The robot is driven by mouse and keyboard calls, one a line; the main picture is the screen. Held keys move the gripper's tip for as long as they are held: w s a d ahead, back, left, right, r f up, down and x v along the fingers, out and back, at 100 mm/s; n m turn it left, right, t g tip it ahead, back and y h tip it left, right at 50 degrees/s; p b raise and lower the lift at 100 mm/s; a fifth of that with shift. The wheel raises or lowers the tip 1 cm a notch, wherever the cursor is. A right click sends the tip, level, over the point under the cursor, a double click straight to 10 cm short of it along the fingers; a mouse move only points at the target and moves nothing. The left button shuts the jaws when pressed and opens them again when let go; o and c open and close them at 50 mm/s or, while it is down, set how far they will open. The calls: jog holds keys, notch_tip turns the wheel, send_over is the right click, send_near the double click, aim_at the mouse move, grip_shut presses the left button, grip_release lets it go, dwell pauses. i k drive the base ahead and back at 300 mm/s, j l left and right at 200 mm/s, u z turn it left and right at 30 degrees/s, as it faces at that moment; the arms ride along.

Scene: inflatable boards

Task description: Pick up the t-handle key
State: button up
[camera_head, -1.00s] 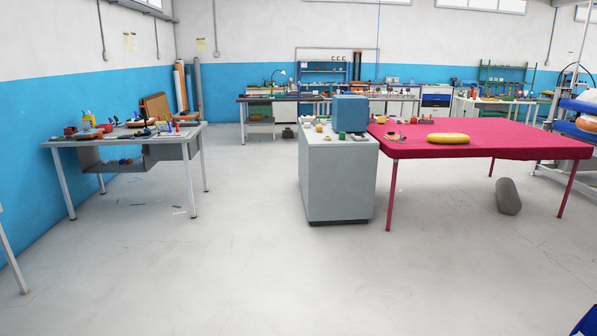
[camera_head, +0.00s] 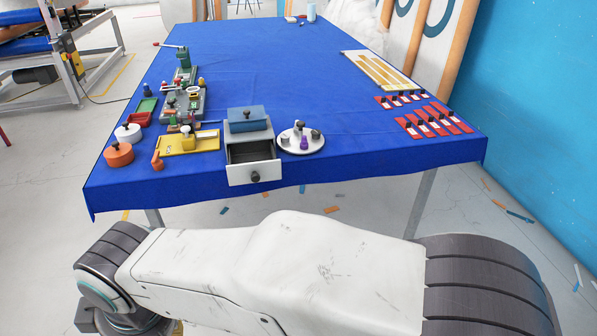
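I cannot pick out a T-handle key for sure among the small items on the blue-covered table (camera_head: 330,75). A small drawer box with a blue top (camera_head: 221,118) stands near the front edge, its white-fronted drawer (camera_head: 254,173) pulled out with a dark inside. A round white plate (camera_head: 289,147) right of it bears several small knobs, one purple. A yellow tray (camera_head: 205,142) lies left of the box, with a small orange piece (camera_head: 157,163) in front of it. My arm crosses the bottom of the view; my gripper is not in view.
An orange lidded pot (camera_head: 118,157) and a white one (camera_head: 128,135) stand at the table's left front. Several red-tagged strips (camera_head: 435,121) and a board with yellow bars (camera_head: 381,72) lie at the right. The table's middle is clear. A blue wall stands at the right.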

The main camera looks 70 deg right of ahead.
aim_at(158, 163)
jog(key=z, duration=1.95)
